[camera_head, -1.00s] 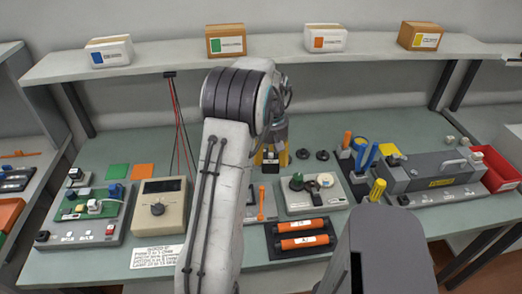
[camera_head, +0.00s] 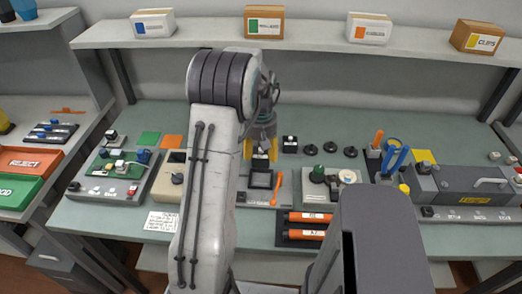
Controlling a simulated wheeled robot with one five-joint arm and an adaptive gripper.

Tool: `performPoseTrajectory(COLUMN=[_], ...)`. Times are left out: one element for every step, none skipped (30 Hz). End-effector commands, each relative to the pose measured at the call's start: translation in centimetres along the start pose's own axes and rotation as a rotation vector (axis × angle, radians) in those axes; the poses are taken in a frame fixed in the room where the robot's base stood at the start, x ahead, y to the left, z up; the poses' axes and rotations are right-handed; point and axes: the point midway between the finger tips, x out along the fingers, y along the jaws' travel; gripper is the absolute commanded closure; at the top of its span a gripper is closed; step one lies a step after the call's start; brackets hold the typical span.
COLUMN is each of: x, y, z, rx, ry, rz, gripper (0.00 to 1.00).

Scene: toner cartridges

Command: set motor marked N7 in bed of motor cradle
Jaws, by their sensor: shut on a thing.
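My gripper (camera_head: 261,150), with yellow fingertips, is over the middle of the bench beyond my arm and points down. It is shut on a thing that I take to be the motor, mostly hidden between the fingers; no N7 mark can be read. Just in front of and below the gripper is a grey base with a dark square frame (camera_head: 262,181) and an orange lever (camera_head: 278,188), which looks like the motor cradle. My arm covers its left part. I cannot tell whether the held thing touches it.
A black block (camera_head: 289,145) and several dark discs (camera_head: 330,147) stand right of the gripper. A grey fixture with a green knob (camera_head: 318,174) is right of the cradle. Orange cartridges (camera_head: 305,235) lie in front. A meter (camera_head: 170,180) is at left, a tool holder (camera_head: 385,165) at right.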

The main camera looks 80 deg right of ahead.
Motion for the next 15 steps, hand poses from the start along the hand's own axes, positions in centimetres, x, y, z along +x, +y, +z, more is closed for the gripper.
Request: performPoseTrajectory(x=[0.5,0.7,0.9,1.2,1.4,1.7,2.0,2.2,2.6,2.9,3.1,3.5,3.7,4.0,4.3], y=[0.0,0.0,0.0,0.0,0.0,0.0,-0.1,-0.1,-0.1,-0.1,-0.1,-0.1,-0.1,-0.1,-0.1], z=[0.0,0.0,0.0,0.0,0.0,0.0,0.1,0.1,0.1,0.1,0.1,0.1,0.1,0.1,0.2], rx=[0.0,0.0,0.0,0.0,0.0,0.0,-0.001,-0.001,-0.001,-0.001,-0.001,-0.001,-0.001,-0.001,-0.001], ry=[0.001,0.001,0.001,0.001,0.001,0.001,0.001,0.001,0.0,0.0,0.0,0.0,0.0,0.001,0.001], rz=[0.001,0.001,0.001,0.001,0.001,0.001,0.001,0.001,0.0,0.0,0.0,0.0,0.0,0.0,0.001], gripper=[0.73,0.73,0.73,0.73,0.73,0.73,0.73,0.73,0.73,0.73,0.73,0.73,0.73,0.73,0.73])
